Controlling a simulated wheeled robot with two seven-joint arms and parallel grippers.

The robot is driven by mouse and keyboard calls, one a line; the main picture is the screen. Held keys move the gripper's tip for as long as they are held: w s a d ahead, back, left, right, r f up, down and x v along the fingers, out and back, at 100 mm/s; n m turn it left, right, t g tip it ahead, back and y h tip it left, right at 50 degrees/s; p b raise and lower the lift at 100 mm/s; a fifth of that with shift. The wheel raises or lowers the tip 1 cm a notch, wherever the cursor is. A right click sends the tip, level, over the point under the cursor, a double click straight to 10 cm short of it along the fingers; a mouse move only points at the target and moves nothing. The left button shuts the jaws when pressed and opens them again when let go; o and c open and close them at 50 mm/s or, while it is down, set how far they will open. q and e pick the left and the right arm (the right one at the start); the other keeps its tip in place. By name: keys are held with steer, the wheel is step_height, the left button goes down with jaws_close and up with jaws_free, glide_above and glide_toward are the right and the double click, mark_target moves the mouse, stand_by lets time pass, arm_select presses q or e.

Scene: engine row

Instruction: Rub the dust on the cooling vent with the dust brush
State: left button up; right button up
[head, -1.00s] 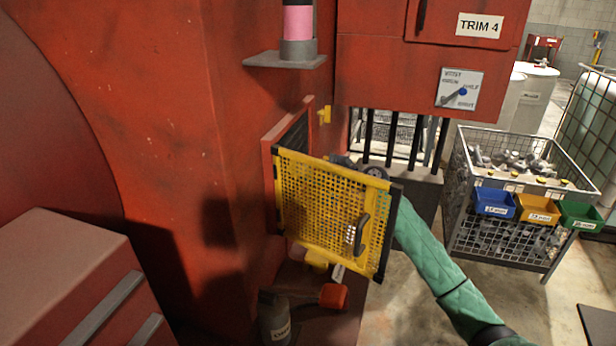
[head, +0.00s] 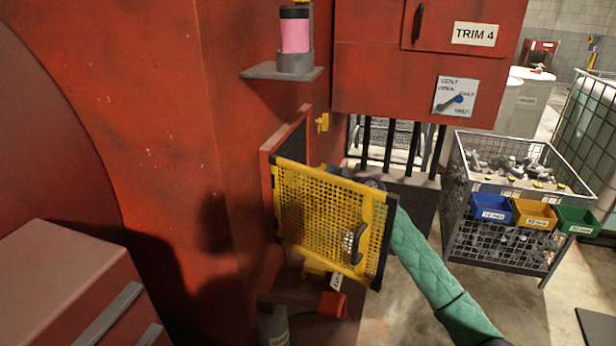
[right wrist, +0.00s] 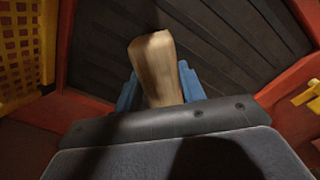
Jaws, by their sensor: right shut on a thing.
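The cooling vent (head: 290,140) is a dark slatted panel in a red frame on the red engine wall. In the right wrist view its slats (right wrist: 225,45) fill the background. A yellow mesh guard (head: 310,205) stands open in front of it and hides much of the vent in the head view. My right gripper (right wrist: 157,90) has blue fingers shut on the pale wooden handle of the dust brush (right wrist: 156,65), facing the vent. The bristles are hidden, so I cannot tell whether they touch the slats. I cannot make out dust. My left gripper is not in view.
A yellow latch (head: 322,122) sticks out right of the vent. A grey shelf (head: 282,72) with a pink canister (head: 294,32) is above. A wire crate (head: 500,235) with coloured bins stands right. A red step-like block (head: 60,285) is at lower left.

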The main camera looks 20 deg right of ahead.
steer(key=s+a+p, duration=0.1)
steer(key=s, duration=0.1)
steer(key=s+a+p, duration=0.1)
steer(key=shift+s+a, duration=0.35)
steer(key=shift+s, duration=0.05)
steer(key=shift+d, duration=0.1)
stand_by(0.4)
steer(key=shift+b+v, duration=0.3)
steer(key=shift+v, duration=2.65)
steer(key=shift+d, duration=0.1)
steer(key=shift+v, duration=1.4)
steer(key=shift+s+b, duration=0.1)
steer(key=shift+b, duration=0.2)
